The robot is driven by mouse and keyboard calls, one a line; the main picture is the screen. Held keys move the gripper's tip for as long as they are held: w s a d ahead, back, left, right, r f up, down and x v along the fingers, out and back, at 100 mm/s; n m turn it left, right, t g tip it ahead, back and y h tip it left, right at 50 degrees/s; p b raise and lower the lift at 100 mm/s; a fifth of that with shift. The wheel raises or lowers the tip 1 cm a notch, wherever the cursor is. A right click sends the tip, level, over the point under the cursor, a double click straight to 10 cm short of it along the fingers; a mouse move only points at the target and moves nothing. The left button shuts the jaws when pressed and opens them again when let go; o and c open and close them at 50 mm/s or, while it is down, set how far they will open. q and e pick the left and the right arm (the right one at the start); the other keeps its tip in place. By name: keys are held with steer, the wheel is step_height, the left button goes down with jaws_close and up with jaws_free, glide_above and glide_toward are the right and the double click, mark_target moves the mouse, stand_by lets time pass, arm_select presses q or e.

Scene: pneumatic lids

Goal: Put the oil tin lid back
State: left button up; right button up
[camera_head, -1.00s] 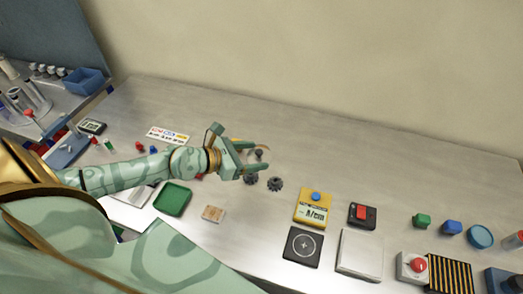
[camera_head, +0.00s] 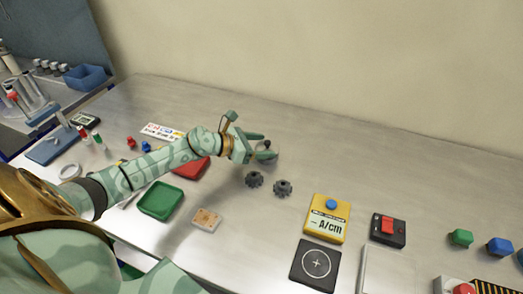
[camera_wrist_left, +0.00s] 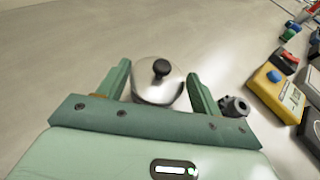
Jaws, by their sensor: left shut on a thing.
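A round silver lid (camera_wrist_left: 152,92) with a black knob (camera_wrist_left: 161,68) is between the two fingers of my left gripper (camera_wrist_left: 158,86) in the left wrist view. The gripper is shut on it, one finger on each side. I cannot tell whether an oil tin is directly beneath the lid; no separate tin shows clearly. My right gripper is not in view.
A red tray (camera_head: 192,169) and a green tray (camera_head: 160,201) are to the left. A yellow meter (camera_head: 327,219) and a red-switch box (camera_head: 388,230) are to the right. The table behind is clear.

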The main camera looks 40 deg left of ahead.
arm_select(q)
steer(key=shift+f, duration=0.25)
steer(key=shift+f+b, duration=0.3)
steer(key=shift+f, duration=0.05)
steer(key=o, duration=1)
steer(key=shift+r+p, duration=0.35)
steer(key=p+v, duration=0.1)
steer(key=v, duration=1.1)
